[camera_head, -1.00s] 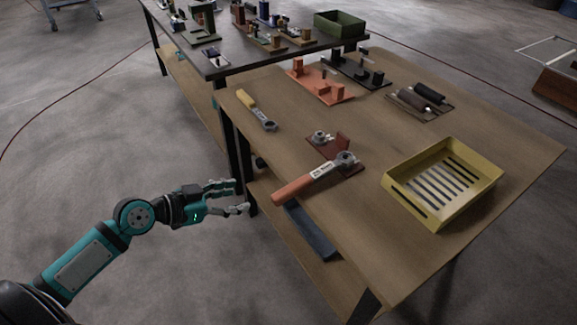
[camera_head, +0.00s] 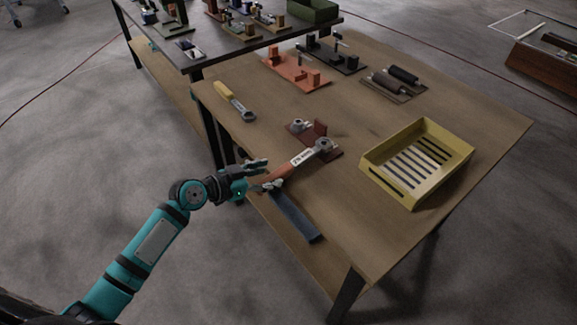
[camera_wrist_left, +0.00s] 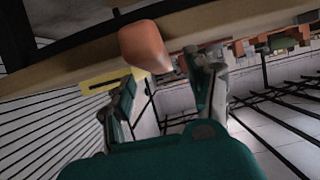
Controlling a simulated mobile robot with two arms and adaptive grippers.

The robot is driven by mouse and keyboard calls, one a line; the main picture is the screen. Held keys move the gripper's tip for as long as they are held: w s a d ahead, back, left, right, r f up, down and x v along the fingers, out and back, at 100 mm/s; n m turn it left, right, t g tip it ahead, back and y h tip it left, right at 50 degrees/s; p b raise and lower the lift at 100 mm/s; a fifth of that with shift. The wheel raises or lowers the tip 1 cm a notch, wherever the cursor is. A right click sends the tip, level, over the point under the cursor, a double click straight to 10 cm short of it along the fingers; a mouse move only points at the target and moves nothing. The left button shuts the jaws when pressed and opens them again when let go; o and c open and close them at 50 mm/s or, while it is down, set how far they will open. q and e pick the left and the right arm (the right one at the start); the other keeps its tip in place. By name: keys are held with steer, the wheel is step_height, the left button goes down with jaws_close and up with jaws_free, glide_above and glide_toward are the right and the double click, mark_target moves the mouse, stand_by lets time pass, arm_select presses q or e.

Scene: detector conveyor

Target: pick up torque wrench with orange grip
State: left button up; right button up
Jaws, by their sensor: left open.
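The torque wrench with orange grip (camera_head: 300,159) lies on the near left part of the wooden table. Its metal head rests on a dark red-brown fixture (camera_head: 320,130), and its orange grip points to the table's left edge. My left gripper (camera_head: 272,173) is open at that edge, with its fingers close to the end of the grip. In the left wrist view, the blunt orange grip end (camera_wrist_left: 145,46) shows beyond my open fingers (camera_wrist_left: 170,72), nearer the left one. I cannot tell whether they touch. My right gripper is out of view.
A yellow-handled wrench (camera_head: 235,101) lies farther back on the table. A yellow slotted tray (camera_head: 375,177) stands to the right. Orange (camera_head: 280,65) and dark fixtures stand at the back. The tabletop between tray and wrench is clear.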

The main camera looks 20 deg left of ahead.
mark_target(281, 170)
arm_select(q)
steer(key=x, duration=0.4)
steer(key=shift+w+d+r+p, duration=0.1)
steer(key=shift+d+r+p, duration=0.1)
steer(key=shift+r+p, duration=0.15)
jaws_close()
